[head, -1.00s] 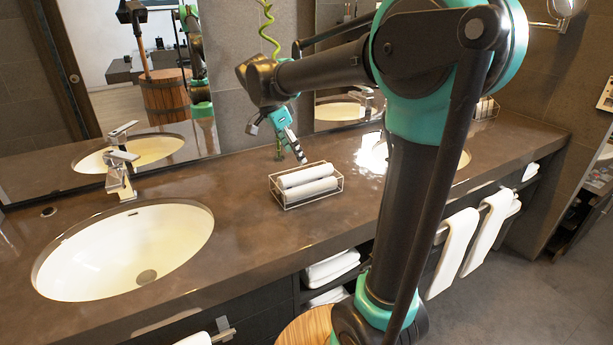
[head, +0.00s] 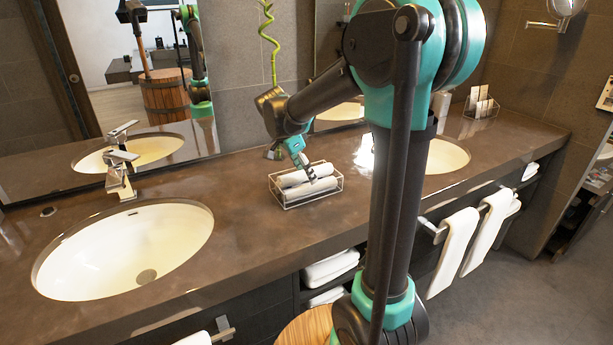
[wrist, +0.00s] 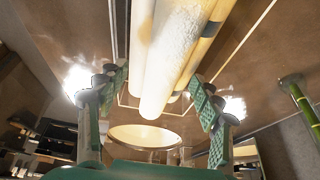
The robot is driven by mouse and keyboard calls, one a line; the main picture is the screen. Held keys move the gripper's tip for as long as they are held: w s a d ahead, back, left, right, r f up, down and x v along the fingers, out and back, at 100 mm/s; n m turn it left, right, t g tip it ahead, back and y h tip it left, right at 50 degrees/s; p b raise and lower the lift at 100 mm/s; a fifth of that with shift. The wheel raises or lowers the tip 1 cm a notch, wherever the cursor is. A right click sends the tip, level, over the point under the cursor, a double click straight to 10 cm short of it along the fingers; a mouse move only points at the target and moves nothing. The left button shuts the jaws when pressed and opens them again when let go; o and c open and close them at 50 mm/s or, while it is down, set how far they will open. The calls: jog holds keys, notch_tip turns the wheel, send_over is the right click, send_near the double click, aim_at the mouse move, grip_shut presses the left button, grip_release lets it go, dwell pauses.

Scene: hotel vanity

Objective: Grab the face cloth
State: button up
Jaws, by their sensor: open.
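The face cloths are white rolls (head: 310,187) lying side by side in a wire basket (head: 287,203) on the counter between the two sinks. In the wrist view the rolls (wrist: 163,62) fill the upper middle, with the thin wire of the basket (wrist: 236,48) beside them. My gripper (head: 306,168) is just above the basket, over the rolls. In the wrist view my gripper (wrist: 157,100) is open, one green padded finger on each side of the rolls. It holds nothing, and I cannot tell whether a finger touches a roll.
The left sink (head: 120,255) with its faucet (head: 120,175) is left of the basket; the right sink (head: 445,157) is partly behind my arm. A green spiral plant stem (head: 268,45) stands behind my gripper. White towels (head: 457,243) hang at the counter front. Bare counter (head: 235,225) lies left of the basket.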

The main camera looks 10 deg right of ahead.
jog(key=shift+c, duration=0.2)
jog(key=c, duration=1.1)
jog(key=shift+r, duration=0.2)
